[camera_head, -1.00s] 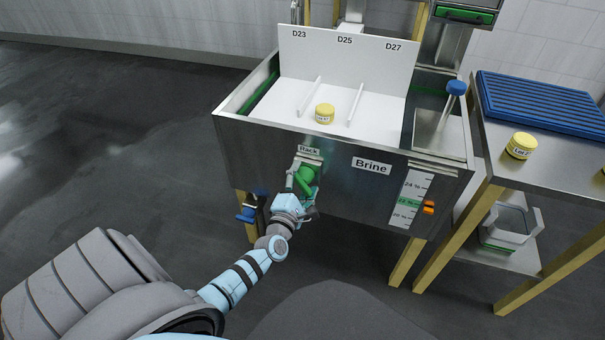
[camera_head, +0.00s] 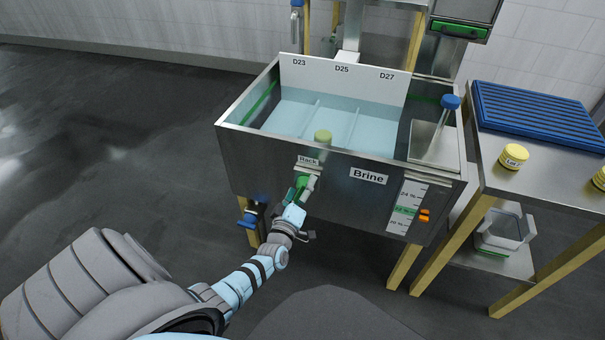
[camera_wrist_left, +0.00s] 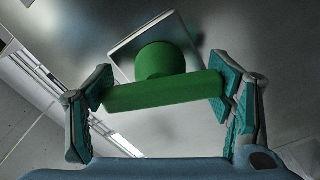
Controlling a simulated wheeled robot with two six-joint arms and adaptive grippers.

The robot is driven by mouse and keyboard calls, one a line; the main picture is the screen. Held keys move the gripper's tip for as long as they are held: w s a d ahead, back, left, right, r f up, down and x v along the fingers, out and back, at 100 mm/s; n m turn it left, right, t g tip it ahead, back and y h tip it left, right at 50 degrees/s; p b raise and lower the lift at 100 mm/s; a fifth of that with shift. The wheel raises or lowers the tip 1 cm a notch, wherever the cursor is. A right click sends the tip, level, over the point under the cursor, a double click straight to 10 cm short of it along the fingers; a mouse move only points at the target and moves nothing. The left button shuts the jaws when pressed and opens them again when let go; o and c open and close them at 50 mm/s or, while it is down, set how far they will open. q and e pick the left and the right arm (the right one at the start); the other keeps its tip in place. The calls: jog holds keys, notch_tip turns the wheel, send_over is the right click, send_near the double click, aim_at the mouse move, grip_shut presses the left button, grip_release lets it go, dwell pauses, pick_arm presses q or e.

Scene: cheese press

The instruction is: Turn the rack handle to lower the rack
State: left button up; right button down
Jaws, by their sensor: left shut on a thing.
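The green rack handle (camera_head: 298,186) is on the front of the steel brine tank, under the "Rack" label (camera_head: 308,160). My left gripper (camera_head: 301,190) is shut on it. In the left wrist view the handle (camera_wrist_left: 165,94) is a green bar on a round hub, with one finger at each end. The white rack (camera_head: 345,78), marked D23, D25 and D27, sits low in the tank. Bluish brine (camera_head: 285,112) covers its floor and part of its dividers. My right gripper is not in view.
A blue valve handle (camera_head: 247,220) is below the tank, left of my arm. A strength gauge (camera_head: 405,208) is on the tank's front right. A steel table (camera_head: 500,183) at the right holds yellow cheeses (camera_head: 514,156) and a blue grate (camera_head: 535,110). Floor at left is clear.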

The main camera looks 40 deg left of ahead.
pick_arm(q)
jog(key=shift+r+m, duration=0.1)
jog(key=shift+m, duration=0.4)
jog(key=shift+m+p, duration=0.4)
jog(key=shift+m, duration=0.6)
jog(key=m+p, duration=0.1)
jog(key=m, duration=0.5)
jog(key=shift+m+p, duration=0.3)
jog(key=shift+m, duration=0.2)
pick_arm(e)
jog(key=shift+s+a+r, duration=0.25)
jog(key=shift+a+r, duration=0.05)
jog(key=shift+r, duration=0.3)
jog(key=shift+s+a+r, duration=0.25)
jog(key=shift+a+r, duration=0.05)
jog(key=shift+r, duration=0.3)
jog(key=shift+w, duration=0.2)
pick_arm(q)
jog(key=o, duration=1.2)
